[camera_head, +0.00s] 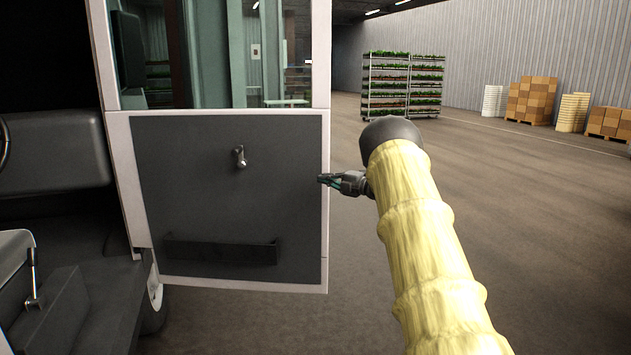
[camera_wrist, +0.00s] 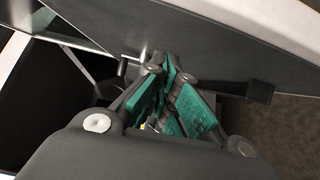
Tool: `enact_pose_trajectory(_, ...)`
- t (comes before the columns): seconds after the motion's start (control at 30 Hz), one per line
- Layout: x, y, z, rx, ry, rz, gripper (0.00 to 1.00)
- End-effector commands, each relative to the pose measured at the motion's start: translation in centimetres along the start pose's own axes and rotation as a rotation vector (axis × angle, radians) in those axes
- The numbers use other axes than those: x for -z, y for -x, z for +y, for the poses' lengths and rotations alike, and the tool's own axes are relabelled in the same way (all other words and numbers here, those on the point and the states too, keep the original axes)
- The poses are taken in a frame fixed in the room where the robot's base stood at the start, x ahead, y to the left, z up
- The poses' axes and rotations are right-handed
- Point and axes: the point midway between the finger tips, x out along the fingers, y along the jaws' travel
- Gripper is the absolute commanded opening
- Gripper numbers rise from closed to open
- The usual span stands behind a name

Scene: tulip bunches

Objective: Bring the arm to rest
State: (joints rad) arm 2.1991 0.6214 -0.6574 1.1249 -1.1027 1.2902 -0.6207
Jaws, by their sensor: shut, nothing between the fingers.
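My arm (camera_head: 425,255), in a pale yellow sleeve, reaches up from the lower right in the head view. My gripper (camera_head: 322,179) points left at the right edge of an open vehicle door (camera_head: 200,215). I cannot tell whether it touches the door. In the wrist view my gripper (camera_wrist: 172,78) has its green-padded fingers drawn together with nothing held between them. The grey door panel (camera_wrist: 190,40) fills the top of that view, close beyond the fingertips.
The door has a small handle (camera_head: 240,157) and a low pocket (camera_head: 220,250). A plant rack (camera_head: 402,85) and pallets of boxes (camera_head: 532,100) stand far back. The floor (camera_head: 540,220) right of my arm is clear.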

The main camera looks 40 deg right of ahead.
Motion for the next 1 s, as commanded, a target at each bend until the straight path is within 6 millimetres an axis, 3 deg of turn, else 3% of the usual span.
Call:
enact_pose_trajectory(0.23,-0.4,1.9,0.2,-0.001,0.002,-0.001,0.00)
enact_pose_trajectory(0.53,-0.1,1.9,0.4,0.000,0.001,-0.001,0.00)
enact_pose_trajectory(0.63,0.7,1.3,-0.8,0.004,-0.032,-0.009,0.00)
enact_pose_trajectory(0.77,3.4,-0.6,-4.8,0.019,-0.152,-0.044,0.00)
enact_pose_trajectory(1.0,11.2,-3.6,-15.8,0.086,-0.461,-0.154,0.00)
